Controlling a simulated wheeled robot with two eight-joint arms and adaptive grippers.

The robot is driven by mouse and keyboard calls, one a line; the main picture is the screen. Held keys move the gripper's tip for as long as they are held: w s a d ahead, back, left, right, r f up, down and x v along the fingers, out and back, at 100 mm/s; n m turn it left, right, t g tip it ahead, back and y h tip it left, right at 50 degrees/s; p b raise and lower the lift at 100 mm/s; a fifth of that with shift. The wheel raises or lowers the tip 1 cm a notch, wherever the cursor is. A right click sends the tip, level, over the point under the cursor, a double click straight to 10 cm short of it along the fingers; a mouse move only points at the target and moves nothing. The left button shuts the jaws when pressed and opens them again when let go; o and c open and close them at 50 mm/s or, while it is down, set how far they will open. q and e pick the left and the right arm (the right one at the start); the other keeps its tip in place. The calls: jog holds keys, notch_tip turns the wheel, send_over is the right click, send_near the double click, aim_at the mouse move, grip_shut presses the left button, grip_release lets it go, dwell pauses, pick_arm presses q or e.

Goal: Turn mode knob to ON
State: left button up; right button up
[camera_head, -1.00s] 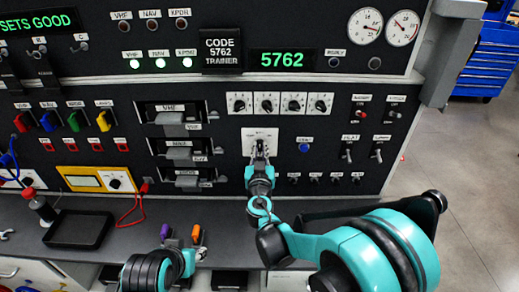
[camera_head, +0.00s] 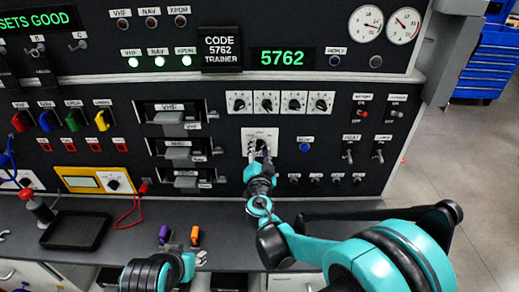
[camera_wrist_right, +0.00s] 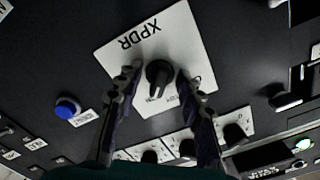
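The mode knob (camera_wrist_right: 158,73) is a small black knob on a white plate marked XPDR (camera_wrist_right: 183,35) in the right wrist view. Its narrow end points down in that view. In the head view the white plate (camera_head: 258,134) sits in the middle of the black panel, and my gripper hides most of the knob. My right gripper (camera_head: 259,153) is at the plate. Its fingers are apart, one on each side of the knob (camera_wrist_right: 160,82), with a visible gap on the left side. My left gripper (camera_head: 202,258) is low over the desk, far from the knob; its fingers are unclear.
A row of selector knobs (camera_head: 280,102) lies just above the plate. A blue button (camera_head: 304,147) is close on the right. Drawer-like units (camera_head: 180,152) are on the left. Toggle switches (camera_head: 364,112) stand further right. The dark desk (camera_head: 335,206) runs below the panel.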

aim_at(260, 149)
jog(key=shift+o, duration=0.5)
jog(key=shift+s, duration=0.1)
jog(key=shift+s, duration=2.4)
